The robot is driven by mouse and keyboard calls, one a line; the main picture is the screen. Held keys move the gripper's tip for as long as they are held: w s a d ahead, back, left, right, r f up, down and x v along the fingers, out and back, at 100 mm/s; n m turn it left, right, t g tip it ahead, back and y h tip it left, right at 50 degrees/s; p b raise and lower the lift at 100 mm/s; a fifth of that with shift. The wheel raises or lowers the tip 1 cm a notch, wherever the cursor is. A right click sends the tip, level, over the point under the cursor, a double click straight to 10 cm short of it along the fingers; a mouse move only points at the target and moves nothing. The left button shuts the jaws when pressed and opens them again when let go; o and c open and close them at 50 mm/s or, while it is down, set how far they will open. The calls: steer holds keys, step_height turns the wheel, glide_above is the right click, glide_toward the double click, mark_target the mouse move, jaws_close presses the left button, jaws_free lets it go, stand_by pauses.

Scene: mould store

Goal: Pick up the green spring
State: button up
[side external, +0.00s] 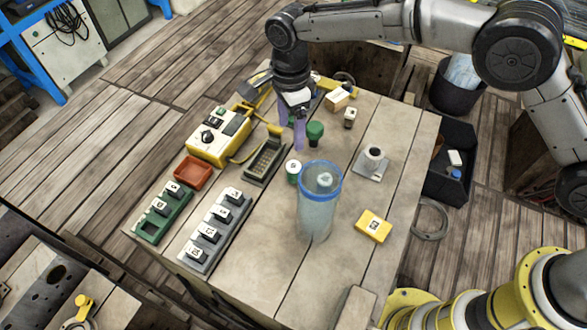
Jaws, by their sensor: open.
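No coiled green spring can be made out clearly at this size. A small dark green piece (315,132) stands on the wooden table, just right of my gripper. A second small round piece (293,171), green with a white labelled top, stands nearer the camera. My gripper (292,122) points down over the far middle of the table, with purple fingers apart. The nearer finger looks close to the dark green piece; I cannot tell whether they touch. I see nothing held between the fingers, though the wrist partly hides the far finger.
A tall clear blue-rimmed container (319,215) stands mid-table. A yellow control box (218,136), orange-red tray (193,172), green rack (152,230) and grey rack (202,262) fill the left.

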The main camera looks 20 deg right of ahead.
glide_above(293, 166)
steer(key=f, duration=0.7)
steer(key=shift+w+a+f, duration=0.1)
steer(key=shift+w+f, duration=0.15)
steer(key=shift+f, duration=0.05)
steer(key=shift+s+f, duration=0.15)
steer(key=shift+f, duration=1.25)
steer(key=shift+s+f, duration=0.15)
steer(key=shift+f, duration=1.25)
jaws_close()
